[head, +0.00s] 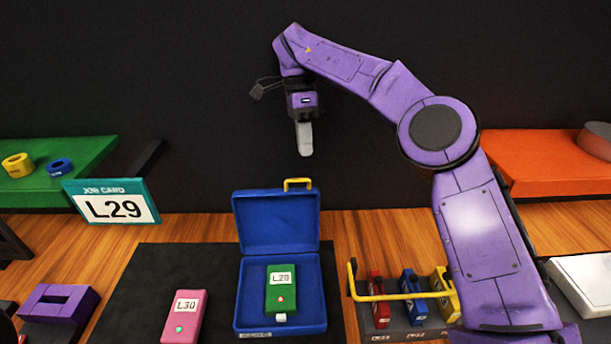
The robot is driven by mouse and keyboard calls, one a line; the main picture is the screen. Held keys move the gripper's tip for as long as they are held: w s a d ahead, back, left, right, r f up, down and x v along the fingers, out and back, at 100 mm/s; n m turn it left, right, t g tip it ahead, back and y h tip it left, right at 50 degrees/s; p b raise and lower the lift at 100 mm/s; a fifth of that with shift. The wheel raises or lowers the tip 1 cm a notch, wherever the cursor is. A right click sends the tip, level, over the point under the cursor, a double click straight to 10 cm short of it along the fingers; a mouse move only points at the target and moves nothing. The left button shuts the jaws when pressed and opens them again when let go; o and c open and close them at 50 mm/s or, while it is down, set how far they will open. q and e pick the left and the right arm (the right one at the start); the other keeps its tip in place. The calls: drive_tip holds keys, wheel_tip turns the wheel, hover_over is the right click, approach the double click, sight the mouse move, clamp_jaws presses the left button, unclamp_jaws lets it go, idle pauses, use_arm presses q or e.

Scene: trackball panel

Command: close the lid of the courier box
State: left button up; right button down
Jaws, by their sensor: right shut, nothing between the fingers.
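The blue courier box (239,300) stands on a black mat with its lid (277,224) open and upright at the back. A yellow handle (298,183) sits on the lid's top edge. A green device labelled L29 (281,299) lies inside the box. My right gripper (305,150) is shut and empty, pointing down. In the picture it is above the lid and its handle, apart from them. My left gripper is not in view.
A pink device labelled L30 (182,318) lies on the black mat (150,275) left of the box. A job card (111,203) reads L29. Right of the box, a rack (400,334) holds red, blue and yellow items behind a yellow bar (408,296). A purple block (60,304) is at left.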

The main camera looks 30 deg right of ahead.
drive_tip(key=b, duration=0.2)
hover_over(307, 187)
drive_tip(key=w, duration=0.2)
drive_tip(key=f, duration=0.5)
drive_tip(key=shift+w+d, duration=0.1)
drive_tip(key=shift+d, duration=0.25)
drive_tip(key=shift+s+f, duration=0.25)
drive_tip(key=shift+s, duration=0.3)
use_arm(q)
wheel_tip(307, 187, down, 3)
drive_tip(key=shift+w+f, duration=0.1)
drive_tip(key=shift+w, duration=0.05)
use_arm(e)
drive_tip(key=shift+w, duration=0.1)
drive_tip(key=shift+w+a+f, duration=0.1)
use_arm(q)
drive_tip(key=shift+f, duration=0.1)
